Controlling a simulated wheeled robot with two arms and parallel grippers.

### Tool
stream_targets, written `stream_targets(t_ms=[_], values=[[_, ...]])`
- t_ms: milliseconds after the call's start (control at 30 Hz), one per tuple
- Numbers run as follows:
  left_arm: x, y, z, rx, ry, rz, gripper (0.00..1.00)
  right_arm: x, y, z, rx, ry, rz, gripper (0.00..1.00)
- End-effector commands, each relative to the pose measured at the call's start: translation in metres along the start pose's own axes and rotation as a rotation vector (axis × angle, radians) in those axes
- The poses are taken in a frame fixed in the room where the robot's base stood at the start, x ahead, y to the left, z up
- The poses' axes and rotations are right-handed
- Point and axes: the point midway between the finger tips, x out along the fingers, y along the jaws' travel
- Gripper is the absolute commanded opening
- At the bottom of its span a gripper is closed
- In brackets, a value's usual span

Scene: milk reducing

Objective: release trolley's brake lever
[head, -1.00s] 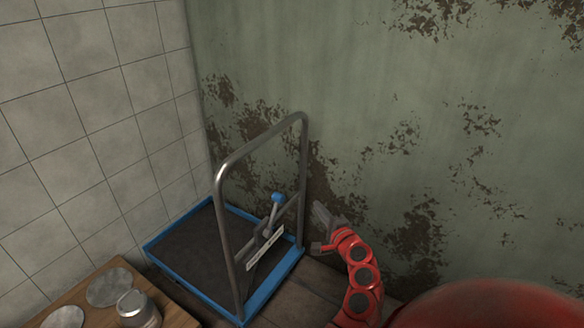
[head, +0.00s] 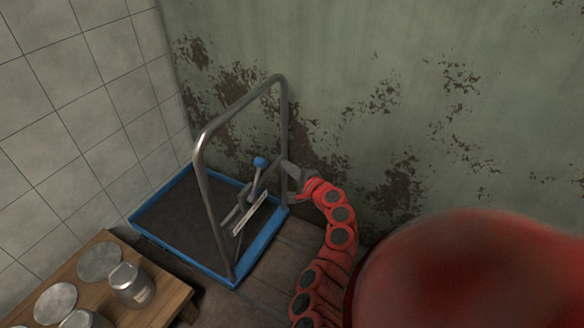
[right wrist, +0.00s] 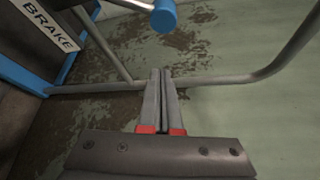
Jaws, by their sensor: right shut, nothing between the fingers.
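The trolley has a blue-rimmed platform (head: 165,256) with a dark deck and an upright grey metal handle frame (head: 204,150). Its brake lever (head: 259,163) has a blue knob and stands above a white label plate on the frame; the knob also shows at the top of the right wrist view (right wrist: 163,15), with the BRAKE plate (right wrist: 48,24) at upper left. My right gripper (head: 287,170) is beside the frame, right of the knob and apart from it. In the right wrist view its fingers (right wrist: 160,75) are together and empty, pointing toward a frame bar. My left gripper is out of view.
A wooden table (head: 165,304) with metal canisters (head: 131,285) and round discs (head: 100,262) stands at lower left. A tiled wall (head: 75,110) is on the left and a peeling green wall (head: 400,90) behind. Wooden floor shows around the trolley.

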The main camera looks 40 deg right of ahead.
Motion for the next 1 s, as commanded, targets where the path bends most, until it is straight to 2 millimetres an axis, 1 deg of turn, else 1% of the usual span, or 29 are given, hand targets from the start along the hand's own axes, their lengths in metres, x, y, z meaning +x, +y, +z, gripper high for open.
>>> stream_targets(t_ms=[33, 100, 400, 500, 700, 833, 1000], values=[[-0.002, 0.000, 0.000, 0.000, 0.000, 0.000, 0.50, 0.009, -0.001, 0.001, -0.003, -0.005, 0.000, 0.00], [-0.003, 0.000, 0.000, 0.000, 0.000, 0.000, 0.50, 0.020, 0.000, 0.000, -0.003, -0.004, 0.000, 0.00], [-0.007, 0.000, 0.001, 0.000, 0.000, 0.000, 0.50, 0.053, 0.000, 0.000, -0.003, -0.002, 0.001, 0.00], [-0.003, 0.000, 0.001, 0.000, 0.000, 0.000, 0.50, 0.048, -0.002, 0.013, 0.000, -0.001, -0.002, 0.00], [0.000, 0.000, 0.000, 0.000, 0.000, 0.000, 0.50, 0.041, -0.002, 0.030, -0.001, 0.000, -0.004, 0.00], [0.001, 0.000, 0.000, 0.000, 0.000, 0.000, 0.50, 0.039, -0.001, 0.037, -0.001, -0.001, -0.001, 0.00], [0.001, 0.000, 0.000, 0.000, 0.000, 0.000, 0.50, 0.038, -0.001, 0.038, -0.001, -0.001, -0.001, 0.00]])
